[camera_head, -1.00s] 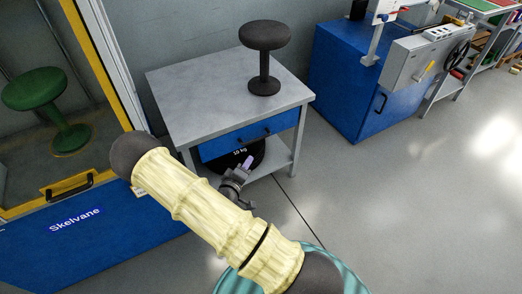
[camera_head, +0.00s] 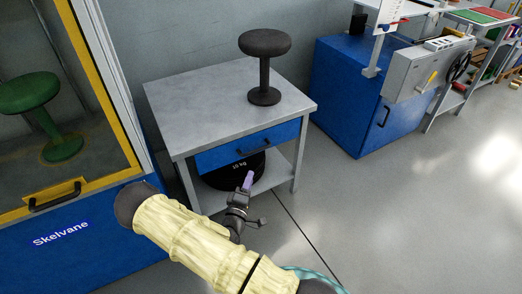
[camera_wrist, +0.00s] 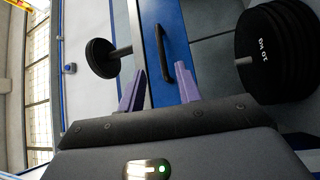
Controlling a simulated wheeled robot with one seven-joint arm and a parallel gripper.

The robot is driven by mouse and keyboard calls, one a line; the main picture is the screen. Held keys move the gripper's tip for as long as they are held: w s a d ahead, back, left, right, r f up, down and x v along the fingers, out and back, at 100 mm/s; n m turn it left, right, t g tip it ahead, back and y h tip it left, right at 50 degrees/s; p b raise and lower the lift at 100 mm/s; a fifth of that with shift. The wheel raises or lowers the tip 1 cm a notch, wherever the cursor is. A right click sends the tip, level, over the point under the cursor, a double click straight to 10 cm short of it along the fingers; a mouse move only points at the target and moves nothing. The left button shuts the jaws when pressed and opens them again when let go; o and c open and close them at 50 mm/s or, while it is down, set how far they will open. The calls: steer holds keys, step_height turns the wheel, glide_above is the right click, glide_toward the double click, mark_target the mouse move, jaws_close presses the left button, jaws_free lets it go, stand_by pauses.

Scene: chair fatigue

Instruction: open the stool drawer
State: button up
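The blue drawer (camera_head: 287,133) is set in the grey metal table (camera_head: 205,105) and looks shut. Its black handle (camera_head: 254,147) runs across the front. A dark round stool (camera_head: 264,45) stands upright on the table. My gripper (camera_head: 248,180) is in front of the drawer and lower than the handle in the head view. In the wrist view its purple fingers (camera_wrist: 162,85) are apart and empty. The handle (camera_wrist: 181,78) shows ahead, close to the right finger in the picture; I cannot tell if they touch.
A black 10 kg weight stack (camera_head: 222,177) sits on the table's lower shelf, beneath the drawer. A yellow-framed blue cabinet with a green stool (camera_head: 62,148) stands left. A blue cabinet (camera_head: 340,95) stands right. The floor in front right is clear.

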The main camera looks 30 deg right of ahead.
mark_target(261, 149)
steer(key=b+x, duration=0.3)
steer(key=x, duration=1.2)
steer(key=shift+a+b, duration=0.1)
steer(key=shift+b, duration=0.2)
jaws_close()
